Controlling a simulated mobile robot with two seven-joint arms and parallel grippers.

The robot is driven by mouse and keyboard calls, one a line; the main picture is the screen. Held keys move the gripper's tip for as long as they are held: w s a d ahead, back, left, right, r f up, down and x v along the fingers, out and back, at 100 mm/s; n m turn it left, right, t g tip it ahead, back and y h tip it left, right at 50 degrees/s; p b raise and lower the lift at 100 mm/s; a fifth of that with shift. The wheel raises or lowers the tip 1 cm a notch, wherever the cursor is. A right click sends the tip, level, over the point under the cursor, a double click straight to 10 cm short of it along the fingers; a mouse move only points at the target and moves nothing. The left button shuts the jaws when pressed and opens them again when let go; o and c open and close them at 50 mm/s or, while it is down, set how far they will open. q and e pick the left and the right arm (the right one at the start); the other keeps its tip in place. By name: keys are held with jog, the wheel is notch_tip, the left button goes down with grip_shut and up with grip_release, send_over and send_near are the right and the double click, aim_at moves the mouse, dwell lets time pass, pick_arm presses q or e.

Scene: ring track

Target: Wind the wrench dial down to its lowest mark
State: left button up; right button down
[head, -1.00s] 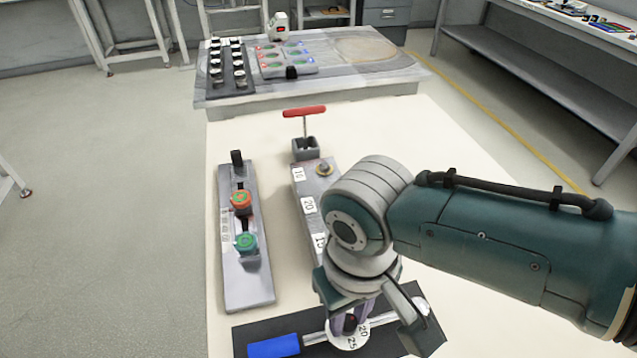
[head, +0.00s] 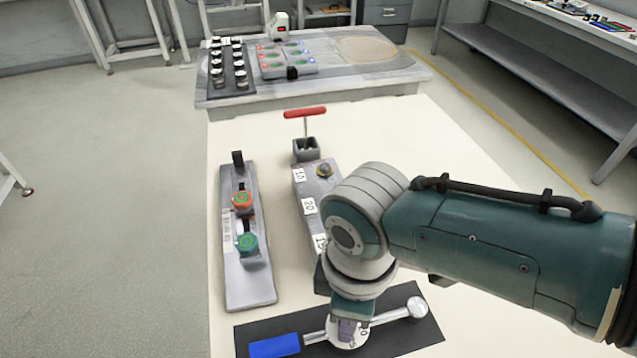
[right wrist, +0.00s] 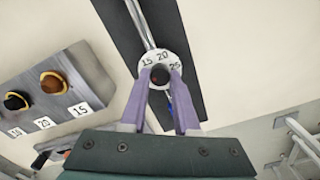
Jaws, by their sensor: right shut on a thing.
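The wrench (head: 314,338) lies on a black mat, with a blue handle (head: 275,346) at the left and a round silver head (head: 417,307) at the right. Its white numbered dial (head: 335,336) sits on the shaft, partly hidden by my gripper. In the right wrist view the dial (right wrist: 153,58) shows 15, 20 and 25 around a dark centre knob (right wrist: 160,76). My right gripper (head: 347,328) points down over the dial. Its purple fingers (right wrist: 160,78) are shut on the knob, one on each side. My left gripper is not in view.
The black mat (head: 405,339) lies at the table's near edge. A grey block with number labels (head: 300,190) stands behind my arm. A rail with red and green knobs (head: 258,288) is at the left. A red T-handle (head: 305,113) stands farther back.

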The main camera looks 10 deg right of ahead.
jog(key=shift+n, duration=1.1)
jog(key=c, duration=0.6)
grip_release()
jog(key=shift+c, duration=0.2)
notch_tip(320, 180, up, 10)
jog(key=p, duration=0.4)
